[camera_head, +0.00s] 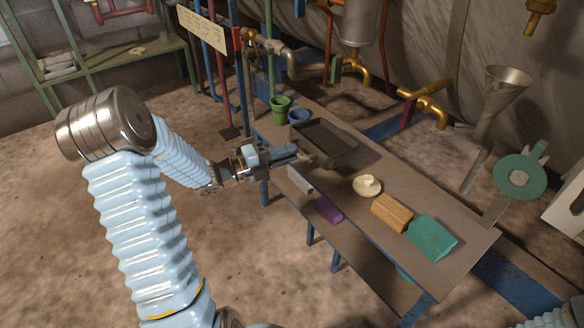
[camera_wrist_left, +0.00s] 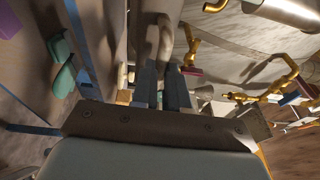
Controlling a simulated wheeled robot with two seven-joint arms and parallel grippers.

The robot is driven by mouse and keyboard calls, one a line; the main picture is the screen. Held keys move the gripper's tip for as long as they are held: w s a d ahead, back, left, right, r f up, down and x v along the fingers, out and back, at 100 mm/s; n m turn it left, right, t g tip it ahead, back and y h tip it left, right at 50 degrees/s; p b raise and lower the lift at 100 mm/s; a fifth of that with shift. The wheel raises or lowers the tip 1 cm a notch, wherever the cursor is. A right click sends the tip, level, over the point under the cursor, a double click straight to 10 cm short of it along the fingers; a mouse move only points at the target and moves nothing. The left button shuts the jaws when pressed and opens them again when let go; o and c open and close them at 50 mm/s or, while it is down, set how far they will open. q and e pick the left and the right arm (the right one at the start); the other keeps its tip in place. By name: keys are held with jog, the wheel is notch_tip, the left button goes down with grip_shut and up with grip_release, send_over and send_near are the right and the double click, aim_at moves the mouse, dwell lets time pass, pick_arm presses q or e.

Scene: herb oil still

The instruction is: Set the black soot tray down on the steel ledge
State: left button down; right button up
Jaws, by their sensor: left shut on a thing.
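The black soot tray (camera_head: 328,139) is a dark, shallow rectangular tray at the far half of the long brown-grey ledge (camera_head: 460,245). My left gripper (camera_head: 304,158) is shut at the tray's near edge, at a small tan part that looks like its handle. The tray looks about level, with a dark shadow beside its right end; I cannot tell whether it touches the ledge. In the left wrist view the blue fingers (camera_wrist_left: 162,88) are close together, and what they hold is hard to make out. My right gripper is out of view.
A green pot (camera_head: 280,108) and blue bowl (camera_head: 299,116) stand beyond the tray. A cream dish (camera_head: 367,186), an orange-brown block (camera_head: 392,213) and a teal block (camera_head: 432,237) stand nearer. A purple block (camera_head: 328,210) lies on the lower shelf. Brass pipes (camera_head: 425,105) run behind.

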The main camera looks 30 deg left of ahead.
pick_arm(q)
jog(key=shift+w+f, duration=0.95)
jog(key=shift+f, duration=0.2)
notch_tip(320, 180, down, 3)
jog(key=shift+w+f+b, duration=0.1)
jog(key=shift+w+b, duration=0.05)
jog(key=shift+b, duration=0.25)
jog(key=c, duration=1.4)
grip_release()
